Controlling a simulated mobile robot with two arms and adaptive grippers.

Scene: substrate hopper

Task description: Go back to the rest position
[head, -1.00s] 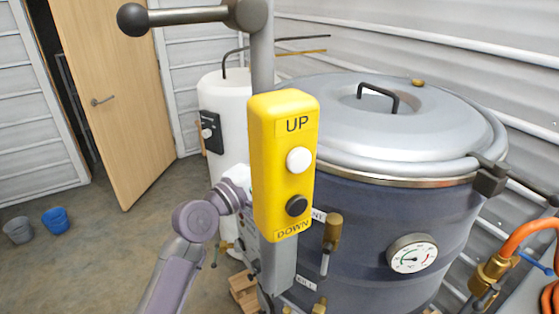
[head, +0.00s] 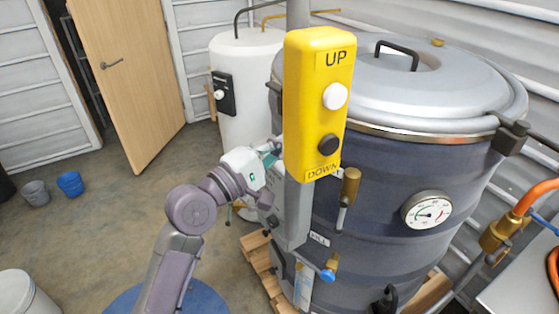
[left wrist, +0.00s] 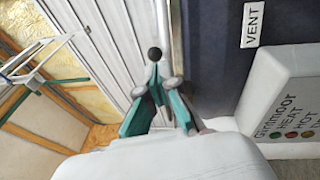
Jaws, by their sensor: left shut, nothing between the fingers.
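My left gripper (head: 276,148) is shut and empty. In the head view it is beside the grey post under the yellow UP/DOWN control box (head: 316,105), and its tips are partly hidden behind the box and post. In the left wrist view the green-and-grey fingers (left wrist: 156,74) converge, and a small dark round knob (left wrist: 154,53) shows just beyond them. I cannot tell whether they touch it. My right gripper is not in view.
A large dark-blue vessel (head: 380,230) with a grey lid and dial gauge (head: 427,211) stands right of the post. A white tank (head: 245,75) stands behind. Wooden pallet pieces (head: 262,265) lie below. Open floor (head: 100,215) with buckets (head: 69,184) is at left; a door (head: 130,80) stands open.

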